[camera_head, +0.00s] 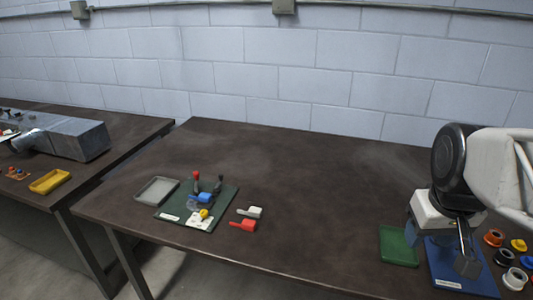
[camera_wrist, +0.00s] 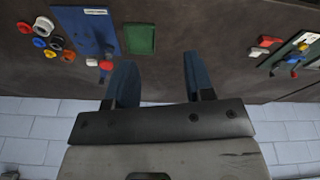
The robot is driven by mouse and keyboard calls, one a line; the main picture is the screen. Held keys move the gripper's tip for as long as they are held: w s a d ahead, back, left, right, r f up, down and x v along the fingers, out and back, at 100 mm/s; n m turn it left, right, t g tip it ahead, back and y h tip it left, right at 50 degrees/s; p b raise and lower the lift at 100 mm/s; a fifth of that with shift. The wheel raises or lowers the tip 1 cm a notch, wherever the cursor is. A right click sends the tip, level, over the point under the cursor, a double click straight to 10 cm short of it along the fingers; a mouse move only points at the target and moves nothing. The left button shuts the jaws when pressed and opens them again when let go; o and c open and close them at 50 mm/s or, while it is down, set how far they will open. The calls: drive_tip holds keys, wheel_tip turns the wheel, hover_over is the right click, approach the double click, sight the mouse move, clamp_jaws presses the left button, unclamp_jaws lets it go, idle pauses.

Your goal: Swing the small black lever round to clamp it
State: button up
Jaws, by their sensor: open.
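A green board (camera_head: 183,216) lies left of centre on the table in the head view. A small black lever (camera_head: 217,185) stands at its back right, and a taller lever with a red knob (camera_head: 196,178) stands beside it. A blue part (camera_head: 201,197), a yellow part (camera_head: 204,213) and a white label are also on the board. The board shows partly at the right edge of the wrist view (camera_wrist: 284,63), where I cannot make out the lever clearly. My gripper (camera_wrist: 157,72) is open and empty, far right of the board, above a blue board (camera_head: 440,262).
A green tray (camera_head: 398,246) and several coloured rings (camera_head: 515,278) lie near my gripper. A grey tray (camera_head: 157,191) is left of the green board; white (camera_head: 250,212) and red (camera_head: 243,225) pieces lie right of it. The table's middle is clear.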

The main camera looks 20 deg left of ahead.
drive_tip(key=w+a+n+g, duration=0.1)
drive_tip(key=w+a+n, duration=1.1)
drive_tip(key=w+a, duration=1.5)
drive_tip(key=w+a+f+n, duration=0.4)
drive_tip(key=a+f, duration=0.2)
drive_tip(key=a, duration=0.5)
drive_tip(key=w+a+f+n+g, duration=0.1)
drive_tip(key=w+a+f+n, duration=0.3)
drive_tip(key=a, duration=0.7)
drive_tip(key=w+a+f+n, duration=0.3)
drive_tip(key=a+f, duration=0.4)
drive_tip(key=a, duration=0.4)
drive_tip(key=shift+w+a+f+n, duration=0.1)
drive_tip(key=shift+w+f+n, duration=0.3)
drive_tip(key=shift+w, duration=0.3)
drive_tip(key=shift+a+f, duration=0.25)
drive_tip(key=shift+a, duration=0.15)
drive_tip(key=shift+f, duration=0.1)
drive_tip(key=shift+f, duration=3.8)
